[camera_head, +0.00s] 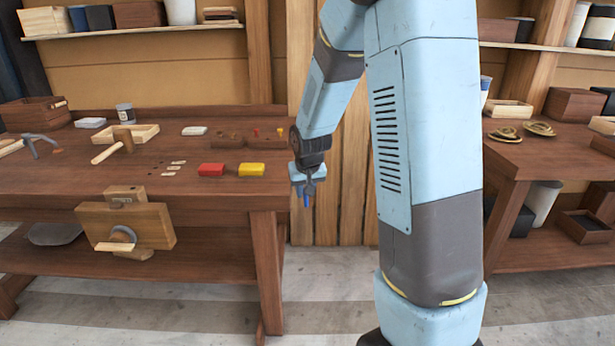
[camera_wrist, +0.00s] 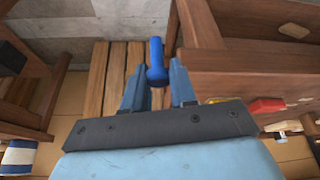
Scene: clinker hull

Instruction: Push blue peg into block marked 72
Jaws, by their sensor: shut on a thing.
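My gripper (camera_head: 308,188) is shut on the blue peg (camera_head: 306,201), which hangs below the fingertips. It is in the air just right of the left workbench's right end. In the wrist view the blue peg (camera_wrist: 156,62) stands out between the two fingers of my gripper (camera_wrist: 158,85). Two dark wooden blocks with holes, a left one (camera_head: 228,141) and a right one (camera_head: 262,142), sit at the back right of the bench; small red and yellow pegs show at the right one. No number can be read on either block.
On the left workbench (camera_head: 200,188) lie a red block (camera_head: 211,169), a yellow block (camera_head: 251,169), a mallet (camera_head: 121,140) and a tray (camera_head: 145,132). A vise (camera_head: 125,225) juts from its front. A second bench (camera_head: 520,153) stands at the right.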

